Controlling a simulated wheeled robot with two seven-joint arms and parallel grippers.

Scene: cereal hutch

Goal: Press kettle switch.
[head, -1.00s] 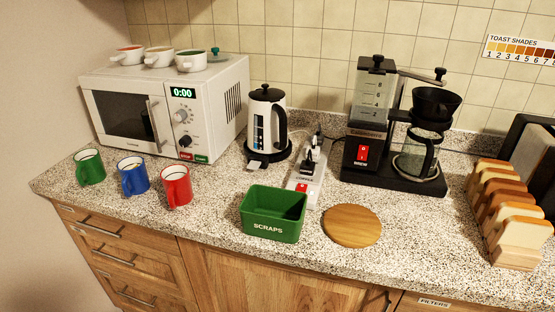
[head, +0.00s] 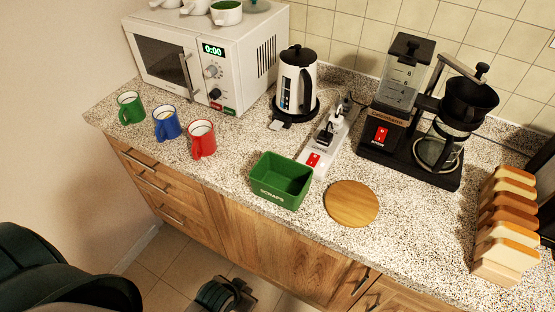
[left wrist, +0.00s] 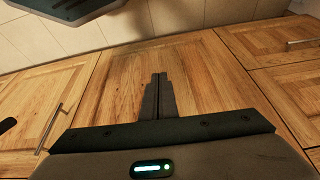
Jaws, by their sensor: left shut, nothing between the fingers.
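The white kettle (head: 296,82) with black lid and handle stands upright on its dark round base, in the head view at the back of the counter. A small grey switch tab (head: 279,124) sticks out at the front left of the base. Its up or down position is too small to tell. My left gripper (head: 238,287) is low in front of the wooden cabinets, well below the counter top and far from the kettle. In the left wrist view its fingers (left wrist: 158,92) are together and empty, against a background of cabinet doors. My right gripper is not seen.
A microwave (head: 160,62) stands left of the kettle, with green, blue and red mugs in front. A power strip (head: 325,140) lies right of the kettle. A green scraps bin (head: 281,185), a wooden disc (head: 351,204) and a coffee maker (head: 415,120) are further along.

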